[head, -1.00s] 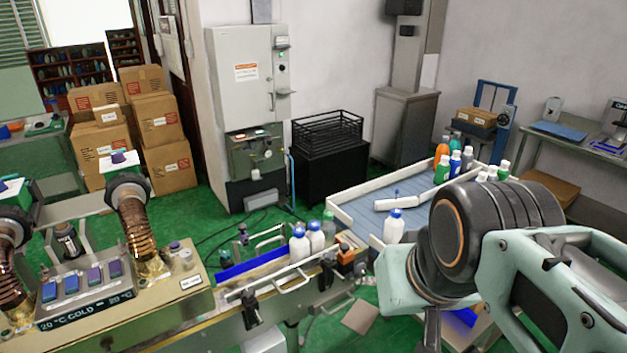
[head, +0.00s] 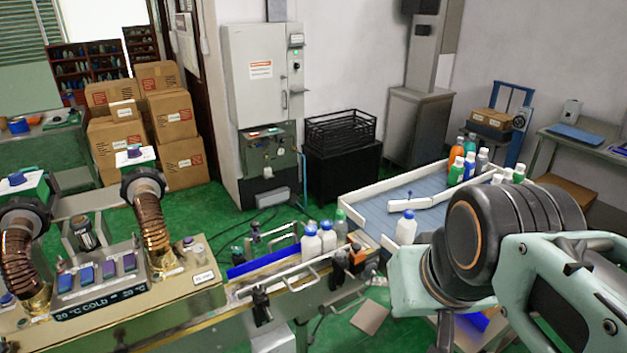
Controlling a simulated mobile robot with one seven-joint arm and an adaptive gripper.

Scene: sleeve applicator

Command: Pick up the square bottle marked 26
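Several bottles are in the head view, and I cannot read a number on any of them, so I cannot tell which is marked 26. White bottles with blue caps (head: 311,243) stand on the conveyor, with a greenish bottle (head: 342,226) beside them. One white blue-capped bottle (head: 406,228) stands at the near edge of the blue-floored tray table (head: 376,208). Orange, green and white bottles (head: 456,168) cluster at its far end. My arm fills the right side, in front of the tray table.
The conveyor (head: 285,277) with rails and clamps runs across the front. A machine with copper hoses (head: 154,232) stands at left. A black crate (head: 340,130), grey cabinet (head: 262,75) and cardboard boxes (head: 160,115) are behind. Green floor is open in the middle.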

